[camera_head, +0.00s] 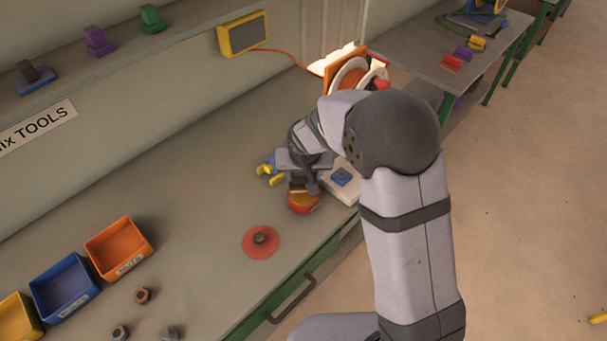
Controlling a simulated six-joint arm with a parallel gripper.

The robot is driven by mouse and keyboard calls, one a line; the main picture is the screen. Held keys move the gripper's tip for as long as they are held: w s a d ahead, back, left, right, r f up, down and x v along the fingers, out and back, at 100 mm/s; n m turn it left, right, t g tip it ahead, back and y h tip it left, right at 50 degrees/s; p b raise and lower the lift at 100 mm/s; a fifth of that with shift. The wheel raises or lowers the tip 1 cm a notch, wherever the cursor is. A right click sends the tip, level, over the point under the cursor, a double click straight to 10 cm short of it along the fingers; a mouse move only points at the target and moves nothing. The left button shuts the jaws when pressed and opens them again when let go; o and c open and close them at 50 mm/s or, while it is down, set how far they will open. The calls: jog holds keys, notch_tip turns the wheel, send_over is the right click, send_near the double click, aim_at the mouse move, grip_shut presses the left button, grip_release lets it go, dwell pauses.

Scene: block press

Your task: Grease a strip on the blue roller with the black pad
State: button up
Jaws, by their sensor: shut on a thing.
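My gripper (302,183) points down near the back right of the bench, shut on a small dark thing that looks like the black pad; the fingers and wrist hide most of it. Directly below is a round red-and-yellow tin (303,203); I cannot tell whether the held thing touches it. Just left of my gripper, a small blue piece with yellow ends (268,169) looks like the blue roller, and it is partly hidden by my wrist.
A white block with a blue piece (342,177) stands right of my gripper. A red disc with a dark knob (260,241) lies in front. Orange (118,247), blue (64,287) and yellow bins stand at left. A cable reel (351,77) is behind. The bench middle is clear.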

aim_at(300, 187)
jog(key=shift+r+p, duration=1.2)
jog(key=shift+r, duration=0.8)
jog(key=shift+w+n, duration=0.1)
jog(key=shift+n, duration=0.2)
jog(key=shift+a+n+y, duration=0.15)
jog(key=shift+n+y, duration=0.15)
jog(key=shift+n, duration=0.2)
jog(key=shift+a+f+n, duration=0.1)
jog(key=shift+f+n, duration=0.05)
jog(key=shift+n, duration=0.25)
jog(key=shift+n+y, duration=0.4)
jog(key=shift+n, duration=0.3)
jog(key=s+f, duration=0.1)
jog(key=s, duration=0.1)
jog(key=s+f, duration=0.1)
jog(key=shift+s+f, duration=0.1)
jog(key=shift+s, duration=0.3)
jog(key=s+d+r+m, duration=0.1)
jog(key=d+r+m, duration=0.1)
jog(key=d, duration=0.5)
jog(key=s+d+r+m+h+b, duration=0.1)
jog(key=s+d+m, duration=0.1)
jog(key=d, duration=0.5)
jog(key=shift+s+d+r+h, duration=0.2)
jog(key=shift+d+r+h, duration=0.1)
jog(key=shift+d+r, duration=0.1)
jog(key=shift+a, duration=0.1)
